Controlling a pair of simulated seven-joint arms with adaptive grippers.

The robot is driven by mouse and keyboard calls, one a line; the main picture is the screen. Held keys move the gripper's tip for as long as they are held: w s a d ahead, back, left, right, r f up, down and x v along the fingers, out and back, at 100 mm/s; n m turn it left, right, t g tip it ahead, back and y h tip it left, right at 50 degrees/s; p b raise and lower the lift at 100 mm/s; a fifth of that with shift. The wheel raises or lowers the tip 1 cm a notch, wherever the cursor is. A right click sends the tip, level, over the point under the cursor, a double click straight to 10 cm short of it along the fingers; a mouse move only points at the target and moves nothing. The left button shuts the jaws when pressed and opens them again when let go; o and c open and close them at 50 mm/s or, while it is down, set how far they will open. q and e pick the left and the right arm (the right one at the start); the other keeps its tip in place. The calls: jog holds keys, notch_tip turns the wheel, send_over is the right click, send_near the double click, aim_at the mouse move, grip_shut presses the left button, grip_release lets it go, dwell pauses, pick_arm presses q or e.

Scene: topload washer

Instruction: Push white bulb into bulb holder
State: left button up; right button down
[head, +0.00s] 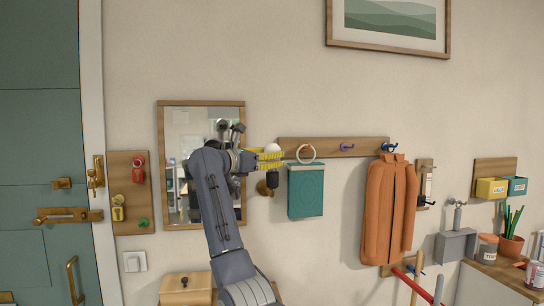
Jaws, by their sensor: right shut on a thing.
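The white bulb (272,148) shows as a small round top just above the yellow fingers of my right gripper (268,158). The gripper is shut on the bulb, and the fingers hide its lower part. The bulb holder (271,180), a dark socket on a round brass wall mount, is below the fingers. The bulb is upright over the holder. I cannot tell whether the bulb's base touches the socket. My left gripper is not in view.
A mirror (180,125) hangs behind my right arm. An orange coat (390,210) hangs farther right. A key board (128,165) is on the left.

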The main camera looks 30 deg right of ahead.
jog(key=shift+f, duration=0.55)
jog(key=c, duration=0.7)
grip_release()
jog(key=shift+c, duration=0.2)
jog(key=shift+a, duration=0.1)
jog(key=s+a, duration=0.2)
jog(key=a, duration=0.9)
jog(key=shift+a, duration=0.35)
jog(key=shift+f, duration=0.1)
